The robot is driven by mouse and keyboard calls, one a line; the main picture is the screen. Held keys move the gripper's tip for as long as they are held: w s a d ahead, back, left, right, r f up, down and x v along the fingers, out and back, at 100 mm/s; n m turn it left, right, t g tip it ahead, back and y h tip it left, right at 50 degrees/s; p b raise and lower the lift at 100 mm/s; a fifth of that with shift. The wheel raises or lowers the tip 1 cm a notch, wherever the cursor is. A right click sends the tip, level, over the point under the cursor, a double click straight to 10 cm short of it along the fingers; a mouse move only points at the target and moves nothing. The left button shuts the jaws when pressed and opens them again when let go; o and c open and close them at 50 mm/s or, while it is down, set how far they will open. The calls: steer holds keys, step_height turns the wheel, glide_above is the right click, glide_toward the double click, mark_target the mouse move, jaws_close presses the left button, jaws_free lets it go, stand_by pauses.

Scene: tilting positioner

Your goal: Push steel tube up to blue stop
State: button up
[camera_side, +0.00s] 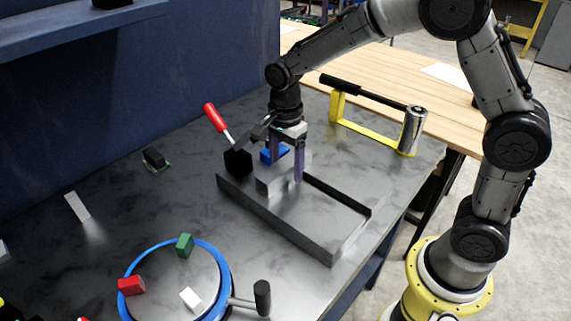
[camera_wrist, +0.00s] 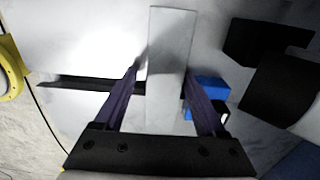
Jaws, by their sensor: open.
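The steel tube (camera_side: 264,187) is a light grey, square-sided bar lying in a dark-walled tray (camera_side: 275,231). In the wrist view the steel tube (camera_wrist: 171,45) runs lengthwise between the fingers. My gripper (camera_side: 286,171) is open and low over the tray, with its purple fingers on either side of the tube. The fingers of my gripper (camera_wrist: 163,72) show a gap to the tube on the left; contact on the right is unclear. The blue stop (camera_side: 268,156) is behind the fingers, partly hidden. In the wrist view the blue stop (camera_wrist: 209,84) is just right of the right finger.
A black block (camera_side: 237,162) with a red-handled lever (camera_side: 215,117) stands at the tray's left corner. A yellow frame (camera_side: 372,132) with a metal cylinder (camera_side: 411,131) is behind. A blue-rimmed turntable (camera_side: 226,273) carries small blocks. The tray's right part is clear.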

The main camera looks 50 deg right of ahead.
mark_target(283, 162)
steer(key=r, duration=0.1)
steer(key=w+r, duration=0.1)
steer(key=r, duration=0.1)
steer(key=shift+r, duration=0.3)
steer(key=shift+s+r, duration=0.15)
steer(key=shift+r, duration=0.7)
steer(key=shift+s+r, duration=0.1)
steer(key=shift+r, duration=0.75)
steer(key=s+d+r+n+t, duration=0.3)
steer(key=s+d+r+t, duration=0.1)
steer(key=s+r, duration=0.75)
steer(key=s+d+f+n+t, duration=0.1)
steer(key=s+f+n, duration=0.5)
steer(key=s+n, duration=0.5)
steer(key=shift+s+n+t, duration=0.35)
steer(key=shift+n+t, duration=0.05)
steer(key=shift+n, duration=1.6)
